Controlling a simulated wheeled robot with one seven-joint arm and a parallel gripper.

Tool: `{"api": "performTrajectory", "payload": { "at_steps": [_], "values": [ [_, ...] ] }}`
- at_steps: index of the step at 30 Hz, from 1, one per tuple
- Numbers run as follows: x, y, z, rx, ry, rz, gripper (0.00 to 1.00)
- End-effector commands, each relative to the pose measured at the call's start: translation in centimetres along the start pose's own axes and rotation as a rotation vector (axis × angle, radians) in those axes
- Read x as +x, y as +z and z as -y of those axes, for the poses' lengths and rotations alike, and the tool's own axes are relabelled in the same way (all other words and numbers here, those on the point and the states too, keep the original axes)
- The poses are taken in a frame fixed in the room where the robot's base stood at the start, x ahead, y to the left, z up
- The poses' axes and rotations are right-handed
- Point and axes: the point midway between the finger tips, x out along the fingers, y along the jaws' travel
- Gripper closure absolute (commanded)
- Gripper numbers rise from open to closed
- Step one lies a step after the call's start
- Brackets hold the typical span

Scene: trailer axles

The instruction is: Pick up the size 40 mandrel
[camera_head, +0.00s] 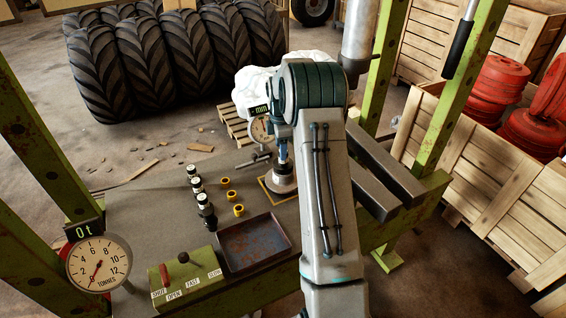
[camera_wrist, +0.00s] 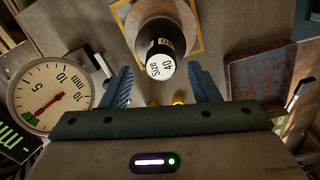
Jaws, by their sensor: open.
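The size 40 mandrel (camera_wrist: 160,62) shows in the wrist view as a dark cylinder with a white end marked "SIZE 40". It appears to stand on the round metal seat (camera_wrist: 137,14) inside a yellow square outline. My gripper (camera_wrist: 160,70) is open, with one blue finger on each side of the mandrel's labelled end and a gap on both sides. In the head view my gripper (camera_head: 283,152) is above the round seat (camera_head: 281,184), and my arm and fingers hide most of this spot.
A rusty tray (camera_head: 253,243) and a lever box (camera_head: 187,284) are at the front. A mm dial (camera_wrist: 50,95) is close by. Green posts (camera_head: 456,90) frame the bench.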

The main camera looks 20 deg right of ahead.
Motion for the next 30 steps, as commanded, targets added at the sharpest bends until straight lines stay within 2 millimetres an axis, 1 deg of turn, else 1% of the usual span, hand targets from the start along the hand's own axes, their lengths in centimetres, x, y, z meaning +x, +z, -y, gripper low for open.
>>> {"api": "performTrajectory", "payload": {
  "at_steps": [4, 6, 9, 17, 20, 21, 23, 24, 30],
  "values": [
    [2.2, 0.7, 0.3, 0.002, -0.006, 0.001, 0.45],
    [3.2, 0.7, 0.2, 0.001, -0.003, 0.001, 0.45],
    [4.2, 0.7, 0.2, 0.001, -0.001, 0.001, 0.45],
    [4.5, 0.7, 0.1, 0.001, 0.001, 0.001, 0.45],
    [4.5, 0.7, 0.2, 0.001, 0.001, 0.001, 0.70],
    [4.5, 0.6, 0.2, 0.001, 0.001, 0.001, 0.81],
    [4.4, 0.6, 0.2, 0.001, 0.001, 0.001, 0.98],
    [4.4, 0.6, 0.2, 0.001, 0.001, 0.000, 1.00],
    [4.3, 0.6, 0.1, 0.001, 0.004, 0.001, 1.00]
  ]
}}
